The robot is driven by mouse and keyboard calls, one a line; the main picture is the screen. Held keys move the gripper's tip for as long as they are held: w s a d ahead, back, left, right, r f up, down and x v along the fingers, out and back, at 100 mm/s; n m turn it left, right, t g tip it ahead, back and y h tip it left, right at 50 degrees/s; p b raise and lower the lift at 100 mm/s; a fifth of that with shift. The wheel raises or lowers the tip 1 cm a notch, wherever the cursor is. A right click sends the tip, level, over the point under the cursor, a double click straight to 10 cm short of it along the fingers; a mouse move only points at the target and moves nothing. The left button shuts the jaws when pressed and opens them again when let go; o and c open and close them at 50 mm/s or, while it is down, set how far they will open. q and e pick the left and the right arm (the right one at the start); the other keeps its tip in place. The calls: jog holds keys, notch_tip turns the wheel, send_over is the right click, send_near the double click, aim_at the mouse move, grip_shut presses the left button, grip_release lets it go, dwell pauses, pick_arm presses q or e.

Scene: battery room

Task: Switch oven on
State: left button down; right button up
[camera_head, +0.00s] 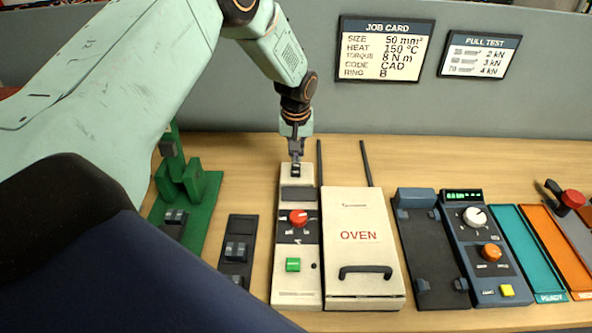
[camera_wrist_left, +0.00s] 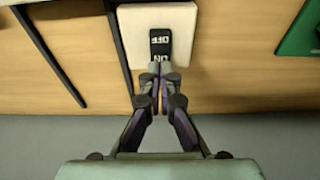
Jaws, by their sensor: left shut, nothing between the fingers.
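The oven (camera_head: 361,240) is a cream box with red OVEN lettering and a black handle, standing on the bench. Its cream control panel (camera_head: 297,262) is on its left, with a red knob (camera_head: 299,217) and a green button (camera_head: 293,264). A black rocker switch (camera_head: 295,170) sits at the panel's far end; in the left wrist view the switch (camera_wrist_left: 160,42) shows OFF and ON markings. My left gripper (camera_head: 295,154) is shut and empty, its tips at the ON-marked end of the switch. I cannot tell whether they touch it. My right gripper is not in view.
A green fixture (camera_head: 182,185) and a small black switch box (camera_head: 238,250) stand left of the panel. A dark blue device (camera_head: 485,250) and coloured trays (camera_head: 528,250) stand to the right. A grey wall with a job card (camera_head: 382,48) is behind.

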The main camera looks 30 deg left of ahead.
pick_arm(q)
jog(key=shift+w+a+f, duration=0.1)
jog(key=shift+w+f, duration=0.05)
jog(key=shift+s, duration=0.2)
dwell(0.3)
jog(key=shift+w+f, duration=0.15)
jog(key=shift+f, duration=0.1)
jog(key=shift+f+b, duration=0.3)
jog(key=shift+b, duration=0.05)
jog(key=shift+f, duration=0.15)
dwell(0.4)
